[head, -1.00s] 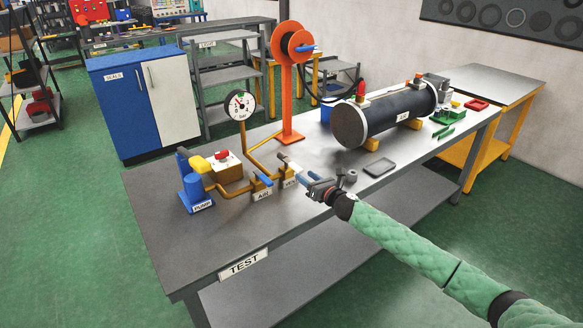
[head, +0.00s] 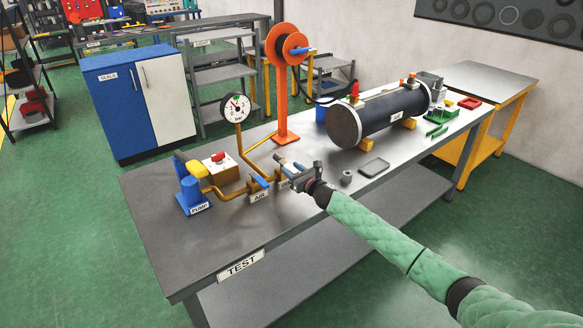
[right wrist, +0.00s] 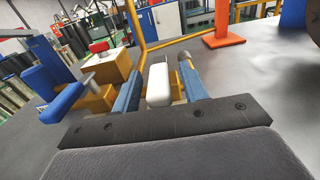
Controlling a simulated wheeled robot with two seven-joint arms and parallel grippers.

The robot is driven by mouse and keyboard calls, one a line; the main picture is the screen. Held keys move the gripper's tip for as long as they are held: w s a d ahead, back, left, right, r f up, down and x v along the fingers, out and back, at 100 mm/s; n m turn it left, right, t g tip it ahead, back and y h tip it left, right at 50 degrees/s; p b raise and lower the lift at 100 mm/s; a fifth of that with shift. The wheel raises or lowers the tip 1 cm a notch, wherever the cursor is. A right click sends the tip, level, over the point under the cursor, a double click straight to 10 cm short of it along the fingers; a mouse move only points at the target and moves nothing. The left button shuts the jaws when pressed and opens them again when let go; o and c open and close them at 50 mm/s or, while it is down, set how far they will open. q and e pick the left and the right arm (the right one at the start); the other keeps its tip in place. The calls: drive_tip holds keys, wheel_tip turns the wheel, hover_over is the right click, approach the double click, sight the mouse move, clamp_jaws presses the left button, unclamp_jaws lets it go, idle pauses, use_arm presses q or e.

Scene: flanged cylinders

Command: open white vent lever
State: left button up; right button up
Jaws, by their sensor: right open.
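The white vent lever (right wrist: 158,84) stands between the two blue fingers of my right gripper (right wrist: 160,80) in the right wrist view. The fingers are open, one on each side of it, with a visible gap on both sides. In the head view my right gripper (head: 288,166) is at the right end of the brass pipework and largely hides the lever and its label. A blue lever (head: 258,180) by the AIR label sits just left of it. My left gripper is not in view.
A pressure gauge (head: 235,107) rises behind the pipe, and an orange reel stand (head: 282,100) is beyond. The blue pump (head: 190,192) is at left. The front left tabletop is clear.

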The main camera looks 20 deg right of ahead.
drive_tip(key=shift+w+a, duration=0.2)
drive_tip(key=shift+w, duration=0.15)
drive_tip(key=shift+c, duration=0.2)
clamp_jaws()
